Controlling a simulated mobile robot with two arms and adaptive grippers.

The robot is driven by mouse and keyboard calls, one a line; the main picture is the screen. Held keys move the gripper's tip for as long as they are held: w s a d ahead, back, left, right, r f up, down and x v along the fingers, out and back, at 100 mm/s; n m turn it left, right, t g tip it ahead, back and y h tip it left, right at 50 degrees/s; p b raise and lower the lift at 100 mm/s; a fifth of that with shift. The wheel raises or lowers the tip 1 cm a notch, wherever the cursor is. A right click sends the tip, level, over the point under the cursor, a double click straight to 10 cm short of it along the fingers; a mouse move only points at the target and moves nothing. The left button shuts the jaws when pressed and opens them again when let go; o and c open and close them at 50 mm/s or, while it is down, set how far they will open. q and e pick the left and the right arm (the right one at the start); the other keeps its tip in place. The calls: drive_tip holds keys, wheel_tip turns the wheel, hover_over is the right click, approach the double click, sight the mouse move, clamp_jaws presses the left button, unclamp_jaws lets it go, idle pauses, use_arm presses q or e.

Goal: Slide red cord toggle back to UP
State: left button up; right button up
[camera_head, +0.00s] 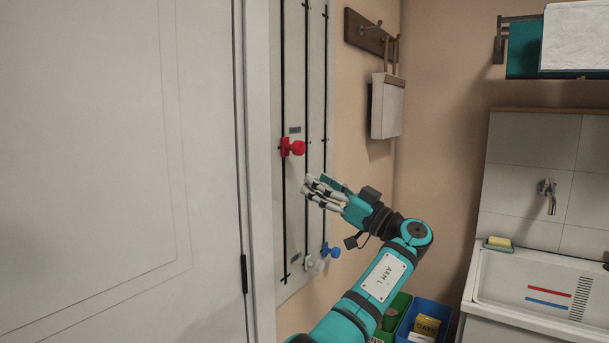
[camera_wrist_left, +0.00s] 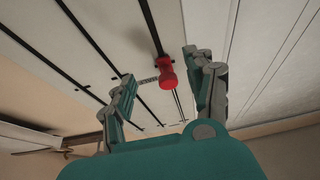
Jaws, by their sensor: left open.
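The red toggle (camera_head: 294,147) sits on the leftmost black cord of the pale wall panel (camera_head: 293,75), just below a small upper label plate (camera_head: 295,129) too small to read. My left gripper (camera_head: 312,188) is open and empty, below and slightly right of the red toggle, apart from it in the head view. In the left wrist view the red toggle (camera_wrist_left: 168,75) shows between the spread fingers of my left gripper (camera_wrist_left: 160,68); I cannot tell how far beyond the fingertips it is. My right gripper is out of view.
A white toggle (camera_head: 315,263) and a blue toggle (camera_head: 331,250) sit low on the other cords. A lower label plate (camera_head: 294,258) is near the left cord. A white door (camera_head: 120,150) stands left, a hanging bag (camera_head: 386,106) right, a sink (camera_head: 530,290) far right.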

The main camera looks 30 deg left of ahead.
use_arm(q)
drive_tip(key=v, duration=0.5)
drive_tip(key=shift+d+f, duration=0.15)
drive_tip(key=shift+d, duration=0.15)
